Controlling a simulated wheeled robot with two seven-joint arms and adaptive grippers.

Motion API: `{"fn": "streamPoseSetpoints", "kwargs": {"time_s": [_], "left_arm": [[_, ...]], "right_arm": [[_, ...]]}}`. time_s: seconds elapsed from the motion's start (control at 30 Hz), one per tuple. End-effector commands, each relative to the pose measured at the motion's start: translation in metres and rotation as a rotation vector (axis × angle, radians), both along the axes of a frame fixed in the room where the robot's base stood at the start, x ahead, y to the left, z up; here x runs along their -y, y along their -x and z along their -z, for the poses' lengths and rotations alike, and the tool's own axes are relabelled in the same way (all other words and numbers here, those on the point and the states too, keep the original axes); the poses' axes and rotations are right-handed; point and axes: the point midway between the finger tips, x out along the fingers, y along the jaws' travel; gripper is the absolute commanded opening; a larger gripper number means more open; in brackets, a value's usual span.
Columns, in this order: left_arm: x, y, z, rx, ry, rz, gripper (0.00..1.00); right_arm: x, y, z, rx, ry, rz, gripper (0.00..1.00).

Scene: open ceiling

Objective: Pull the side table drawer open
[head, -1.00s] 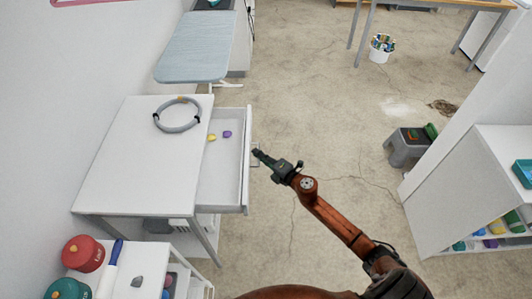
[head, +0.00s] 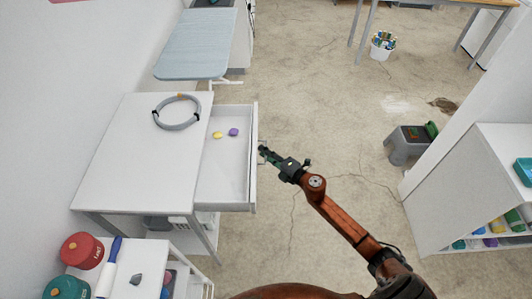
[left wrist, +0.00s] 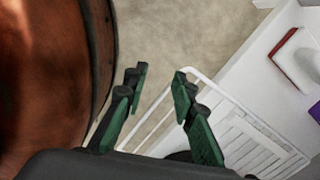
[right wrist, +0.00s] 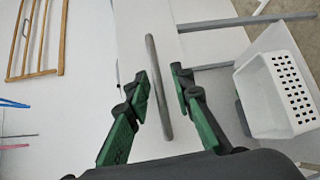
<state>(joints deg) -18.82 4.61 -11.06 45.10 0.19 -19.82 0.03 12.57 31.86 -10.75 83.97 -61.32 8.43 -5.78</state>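The white side table (head: 130,155) stands at the left in the head view. Its drawer (head: 228,175) is pulled well out to the right, with a small yellow item (head: 217,135) and a small purple item (head: 233,132) inside. My right gripper (head: 263,151) is just right of the drawer front. In the right wrist view its fingers (right wrist: 161,76) are apart, one on each side of the grey bar handle (right wrist: 157,95); gaps show beside the bar. My left gripper (left wrist: 160,70) is open and empty; it is not visible in the head view.
A grey ring (head: 177,112) lies on the tabletop. A blue-grey ironing board (head: 196,45) stands behind. A white shelf unit (head: 460,190) and a grey step stool (head: 405,145) are at the right. The floor (head: 330,110) between is clear. A white basket (right wrist: 280,95) shows in the right wrist view.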

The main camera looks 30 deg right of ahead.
Motion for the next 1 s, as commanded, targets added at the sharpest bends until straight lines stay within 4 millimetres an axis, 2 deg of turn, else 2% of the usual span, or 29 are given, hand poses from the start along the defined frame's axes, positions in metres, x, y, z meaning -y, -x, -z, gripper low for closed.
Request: {"fn": "streamPoseSetpoints", "kwargs": {"time_s": [0.37,0.47,0.8,1.0], "left_arm": [[-0.001,-0.002,0.000,0.004,0.000,0.003,0.25],[-0.001,-0.002,0.000,0.003,-0.001,0.002,0.25],[0.000,-0.001,0.000,0.002,-0.001,0.002,0.25],[0.000,-0.001,0.000,0.002,0.000,0.001,0.25]], "right_arm": [[0.004,0.005,-0.001,0.000,0.002,0.005,0.24],[0.008,0.017,-0.002,0.000,0.002,0.004,0.24],[0.029,0.083,-0.012,-0.001,0.000,0.004,0.24],[0.036,0.107,-0.016,0.000,-0.001,0.004,0.24]]}}
